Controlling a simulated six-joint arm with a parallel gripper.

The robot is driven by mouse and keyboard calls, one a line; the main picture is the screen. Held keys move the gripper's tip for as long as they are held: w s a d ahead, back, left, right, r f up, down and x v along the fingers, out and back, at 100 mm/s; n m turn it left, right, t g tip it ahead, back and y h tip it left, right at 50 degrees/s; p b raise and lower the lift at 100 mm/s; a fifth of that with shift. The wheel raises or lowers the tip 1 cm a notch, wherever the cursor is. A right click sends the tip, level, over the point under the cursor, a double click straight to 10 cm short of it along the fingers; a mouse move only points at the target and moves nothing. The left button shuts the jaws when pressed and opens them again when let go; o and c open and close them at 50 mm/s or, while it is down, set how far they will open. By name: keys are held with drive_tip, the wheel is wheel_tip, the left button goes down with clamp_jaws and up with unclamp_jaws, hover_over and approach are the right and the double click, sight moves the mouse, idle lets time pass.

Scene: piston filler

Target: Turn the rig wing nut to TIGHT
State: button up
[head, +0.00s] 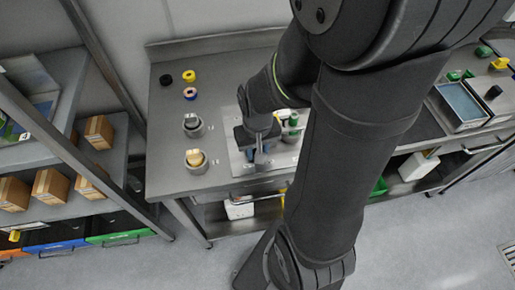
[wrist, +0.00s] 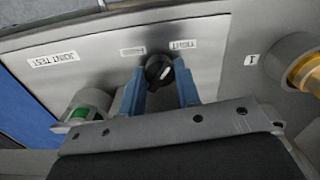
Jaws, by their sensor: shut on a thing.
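The rig wing nut (wrist: 158,67) is a black knob with a short white mark, on a grey metal plate (wrist: 95,72) in the wrist view. A TIGHT label (wrist: 183,45) is above and right of it, upside down. Another small label (wrist: 132,51), too small to read, is above and left. The white mark lies on the knob's lower right part. My gripper (wrist: 161,75) has its two blue fingers on either side of the knob, shut on it. In the head view my gripper (head: 261,153) is over the plate on the bench, and the knob is hidden.
A JOINT TEST label (wrist: 54,58) and a green-ended fitting (wrist: 82,113) are left of my fingers. A grey holder with a brass-coloured part (wrist: 305,70) is at the right. Black and yellow rings (head: 189,76) lie on the bench. A blue tray (head: 460,103) stands right.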

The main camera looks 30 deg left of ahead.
drive_tip(key=shift+m, duration=0.8)
drive_tip(key=o, duration=0.7)
wheel_tip(320, 180, up, 18)
drive_tip(key=shift+f, duration=0.25)
